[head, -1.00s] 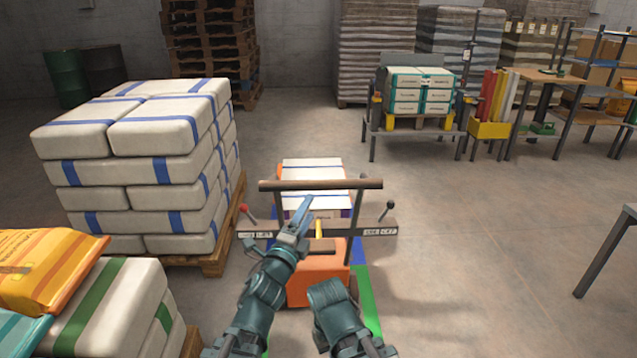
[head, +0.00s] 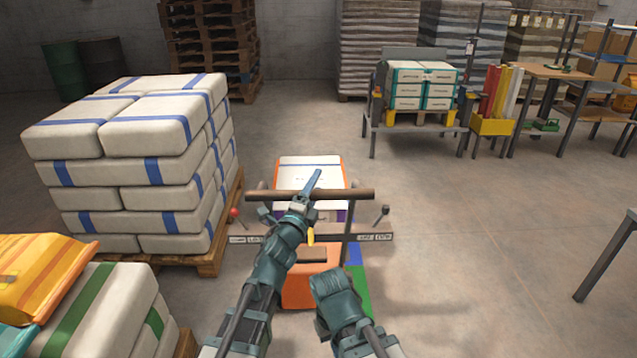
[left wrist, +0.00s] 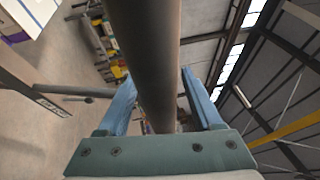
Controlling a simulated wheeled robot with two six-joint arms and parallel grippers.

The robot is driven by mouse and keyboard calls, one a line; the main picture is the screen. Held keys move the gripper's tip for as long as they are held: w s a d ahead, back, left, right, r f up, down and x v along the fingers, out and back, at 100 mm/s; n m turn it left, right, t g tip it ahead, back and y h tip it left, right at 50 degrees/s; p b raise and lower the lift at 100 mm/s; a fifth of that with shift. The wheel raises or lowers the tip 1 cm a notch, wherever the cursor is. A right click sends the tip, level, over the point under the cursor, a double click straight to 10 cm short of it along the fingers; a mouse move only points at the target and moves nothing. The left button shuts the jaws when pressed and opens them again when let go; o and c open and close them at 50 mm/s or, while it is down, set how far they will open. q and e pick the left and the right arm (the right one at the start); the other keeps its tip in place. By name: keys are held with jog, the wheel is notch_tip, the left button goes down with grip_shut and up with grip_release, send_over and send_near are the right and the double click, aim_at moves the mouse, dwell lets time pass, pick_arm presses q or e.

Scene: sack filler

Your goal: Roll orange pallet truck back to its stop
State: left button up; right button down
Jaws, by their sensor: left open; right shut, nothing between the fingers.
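The orange pallet truck (head: 312,290) stands straight ahead in the head view, with a white-topped, orange-edged load (head: 308,172) at its far end. Its dark crossbar handle (head: 352,194) runs sideways above the truck. My left gripper (head: 314,184) is open at the middle of this handle. In the left wrist view the bar (left wrist: 148,60) runs between the two blue fingers of the left gripper (left wrist: 158,98), with a visible gap on the right. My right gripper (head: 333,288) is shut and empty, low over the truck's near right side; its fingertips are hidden.
A pallet of white sacks (head: 120,165) stands close on the left, with orange and green-striped sacks nearer. A labelled board (head: 376,237) with levers crosses by the truck. Green and blue floor markings (head: 360,290) show beside it. The floor at right is open up to a grey post (head: 605,255).

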pick_arm(q)
grip_shut()
dwell(0.4)
dwell(1.1)
